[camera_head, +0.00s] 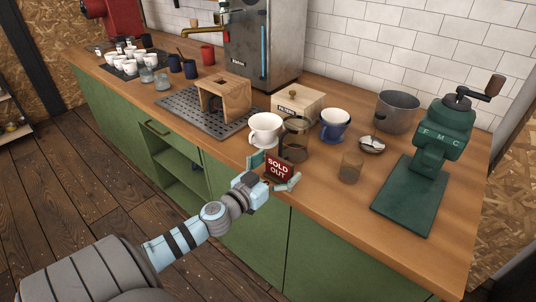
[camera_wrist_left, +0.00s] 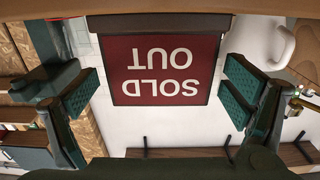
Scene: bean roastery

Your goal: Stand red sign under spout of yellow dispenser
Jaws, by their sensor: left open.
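The red sign (camera_head: 279,169), lettered SOLD OUT, stands on the front part of the wooden counter, below the white dripper cup. My left gripper (camera_head: 274,174) is open, with one finger on each side of the sign. In the left wrist view the sign (camera_wrist_left: 163,68) appears upside down between the finger pads (camera_wrist_left: 162,92), with a gap on both sides. No dispenser with a clearly yellow body shows. A brass-coloured spout (camera_head: 199,31) sticks out beside the tall steel machine (camera_head: 262,50) at the back. My right gripper is out of view.
Close behind the sign are a white cup (camera_head: 265,129), a glass carafe (camera_head: 295,140) and a blue cup (camera_head: 334,124). A small glass (camera_head: 350,168) and green grinder (camera_head: 428,165) stand to the right. A wooden stand (camera_head: 225,97) sits on the drip grate (camera_head: 178,105).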

